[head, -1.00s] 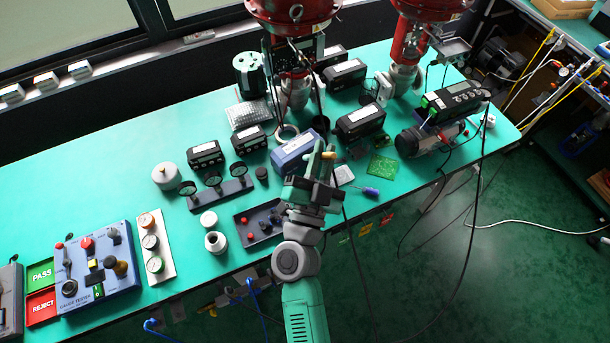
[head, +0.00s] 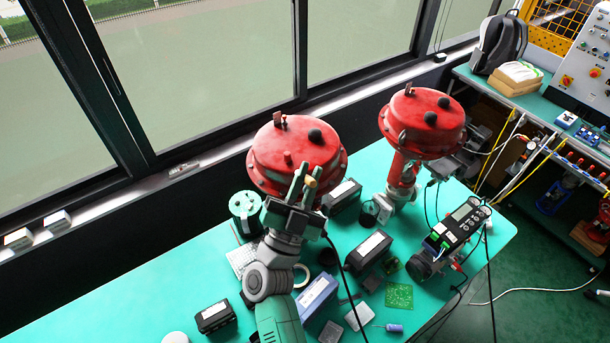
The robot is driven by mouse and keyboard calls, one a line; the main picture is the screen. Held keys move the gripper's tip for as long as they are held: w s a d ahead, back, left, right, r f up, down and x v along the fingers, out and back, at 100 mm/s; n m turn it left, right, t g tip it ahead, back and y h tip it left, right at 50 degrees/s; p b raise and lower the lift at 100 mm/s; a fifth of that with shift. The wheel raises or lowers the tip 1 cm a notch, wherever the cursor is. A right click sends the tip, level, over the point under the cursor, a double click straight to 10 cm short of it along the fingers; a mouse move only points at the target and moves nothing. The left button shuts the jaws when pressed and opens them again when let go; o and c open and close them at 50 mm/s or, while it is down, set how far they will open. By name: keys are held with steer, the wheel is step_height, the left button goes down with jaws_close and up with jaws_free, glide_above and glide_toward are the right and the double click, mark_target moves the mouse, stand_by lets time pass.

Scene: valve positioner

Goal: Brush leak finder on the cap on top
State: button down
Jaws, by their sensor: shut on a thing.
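Two red domed valve actuators stand at the back, the left one (head: 268,150) and the right one (head: 420,115). A dark round cap (head: 315,135) sits on top of the left dome, with a small red knob and an upright fitting near it. Contact cannot be told.
Black boxes (head: 374,252), a blue box (head: 317,295), a green circuit board (head: 399,295) and a green-topped container (head: 243,205) crowd the bench (head: 130,318). Cables hang at the right. A windowsill runs behind the actuators.

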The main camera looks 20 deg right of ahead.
steer(key=shift+d+f+b, duration=0.1)
steer(key=shift+f+b, duration=0.3)
steer(key=shift+b, duration=0.15)
steer(key=w+b, duration=0.1)
steer(key=b, duration=0.1)
steer(key=w+f+b, duration=0.1)
steer(key=w+b, duration=0.1)
steer(key=w+f+b, duration=0.1)
steer(key=w+b, duration=0.1)
steer(key=shift+d+f, duration=0.25)
steer(key=shift+d, duration=0.05)
steer(key=shift+w+d+f+b, duration=0.1)
steer(key=shift+w+f+b, duration=0.1)
steer(key=shift+w+b, duration=0.75)
steer(key=shift+w+f+b, duration=0.2)
steer(key=shift+w+b, duration=0.45)
steer(key=shift+b, duration=0.3)
steer(key=shift+d, duration=0.3)
steer(key=s+r+p, duration=0.1)
steer(key=p, duration=0.1)
steer(key=s+r+p, duration=0.1)
steer(key=s+p, duration=0.1)
steer(key=s+r+p, duration=0.1)
steer(key=p, duration=0.2)
steer(key=shift+s+a+r, duration=0.2)
steer(key=shift+s+r, duration=0.05)
steer(key=shift+s, duration=0.1)
